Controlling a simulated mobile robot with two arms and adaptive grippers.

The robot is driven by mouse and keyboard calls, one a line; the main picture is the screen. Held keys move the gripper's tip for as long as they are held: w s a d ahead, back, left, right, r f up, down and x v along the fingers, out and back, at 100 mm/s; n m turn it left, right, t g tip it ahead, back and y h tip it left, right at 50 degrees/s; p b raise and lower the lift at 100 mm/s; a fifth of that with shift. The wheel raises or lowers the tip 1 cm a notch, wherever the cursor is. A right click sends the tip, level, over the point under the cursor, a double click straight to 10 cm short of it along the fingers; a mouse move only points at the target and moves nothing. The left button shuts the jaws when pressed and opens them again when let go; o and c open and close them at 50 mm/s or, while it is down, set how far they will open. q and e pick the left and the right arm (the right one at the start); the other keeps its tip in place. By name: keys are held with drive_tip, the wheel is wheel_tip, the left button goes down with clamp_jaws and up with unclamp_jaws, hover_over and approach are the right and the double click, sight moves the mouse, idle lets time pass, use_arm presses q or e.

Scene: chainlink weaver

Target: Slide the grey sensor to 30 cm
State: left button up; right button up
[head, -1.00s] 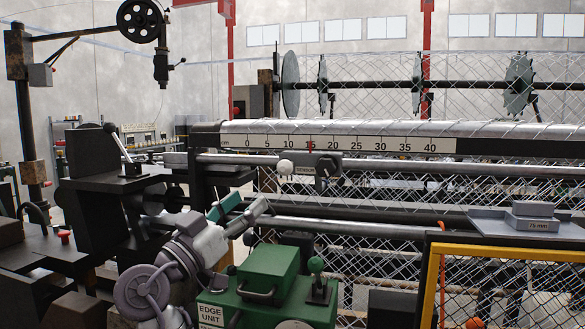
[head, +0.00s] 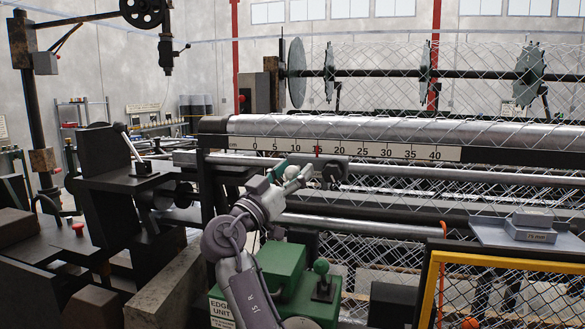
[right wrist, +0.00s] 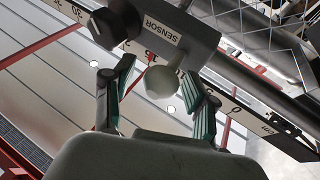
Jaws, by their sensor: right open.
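The grey sensor (head: 335,160) sits on the rail below the centimetre scale (head: 350,150). Its red pointer (head: 317,150) stands at about the 15 mark. The right wrist view shows the sensor (right wrist: 178,28) with its label, a pale round knob (right wrist: 162,82) and a dark knob (right wrist: 112,22). My right gripper (head: 287,177) is at the pale knob, left of the dark one. In the right wrist view its green-padded fingers (right wrist: 163,92) are open, one on each side of the pale knob, with gaps visible. My left gripper is out of view.
A green edge unit (head: 285,275) with a lever stands below my right arm. A yellow-framed mesh guard (head: 432,285) and a grey tray with a 75 mm block (head: 532,225) are at the right. The rail right of the sensor looks clear.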

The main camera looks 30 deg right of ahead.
clamp_jaws()
idle(0.3)
drive_tip(key=shift+s+d+f+b, duration=0.15)
drive_tip(key=shift+s+d+b, duration=0.05)
drive_tip(key=shift+s+b, duration=0.1)
drive_tip(key=s+d+b, duration=0.4)
drive_tip(key=s+d, duration=0.5)
drive_tip(key=s, duration=0.2)
drive_tip(key=shift+d, duration=0.25)
drive_tip(key=shift+s, duration=0.1)
